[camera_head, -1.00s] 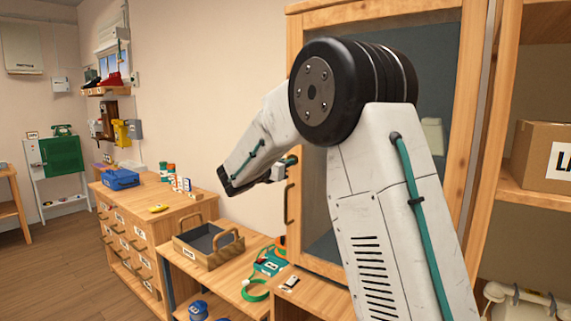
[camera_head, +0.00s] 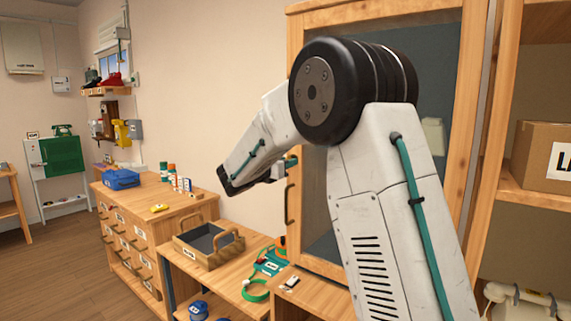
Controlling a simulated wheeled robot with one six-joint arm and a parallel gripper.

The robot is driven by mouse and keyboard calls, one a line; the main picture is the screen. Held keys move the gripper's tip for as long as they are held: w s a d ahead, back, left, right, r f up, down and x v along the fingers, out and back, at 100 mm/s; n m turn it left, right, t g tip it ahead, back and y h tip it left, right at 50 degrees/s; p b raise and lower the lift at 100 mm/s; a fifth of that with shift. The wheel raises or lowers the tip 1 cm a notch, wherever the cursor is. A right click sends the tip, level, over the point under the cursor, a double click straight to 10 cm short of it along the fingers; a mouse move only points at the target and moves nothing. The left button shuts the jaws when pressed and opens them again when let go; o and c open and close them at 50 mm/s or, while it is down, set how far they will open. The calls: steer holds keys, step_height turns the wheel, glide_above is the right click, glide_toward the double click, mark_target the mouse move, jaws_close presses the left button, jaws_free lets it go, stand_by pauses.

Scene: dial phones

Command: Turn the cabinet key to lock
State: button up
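The cabinet (camera_head: 297,110) has a wooden frame and a dark glass-like door panel, and its door looks closed. A dark curved handle (camera_head: 289,203) is on the door's left side. My gripper (camera_head: 291,161) is at the left edge of the cabinet frame, just above the handle. Its fingertips are very small and partly hidden by my arm, so I cannot tell whether they are open or shut. The key cannot be made out; something small and yellowish shows at the gripper's tip. My arm covers much of the door.
Below the gripper, a low wooden table (camera_head: 231,280) bears a wooden tray (camera_head: 208,254), a green looped strap (camera_head: 255,291) and small items. A drawer chest (camera_head: 130,235) stands farther left with a blue case (camera_head: 121,179). A shelf with a cardboard box (camera_head: 540,150) is at right.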

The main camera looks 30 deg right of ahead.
steer(key=v, duration=0.7)
steer(key=shift+s+a, duration=0.15)
steer(key=shift+a, duration=0.15)
stand_by(0.4)
steer(key=s+f+m+g+y, duration=0.3)
steer(key=s+f+m, duration=0.2)
steer(key=s, duration=0.3)
steer(key=s+f+m+g+y, duration=0.25)
steer(key=s+f+m, duration=0.2)
steer(key=s, duration=0.25)
steer(key=s+a+f+m+y, duration=0.1)
steer(key=s+a+m+y, duration=0.4)
steer(key=s, duration=0.8)
steer(key=s+a+f+m+y, duration=0.1)
steer(key=s+a+m+y, duration=0.5)
steer(key=s, duration=0.8)
steer(key=shift+s+a+m, duration=0.25)
steer(key=shift+a+m, duration=0.6)
steer(key=shift+a, duration=0.8)
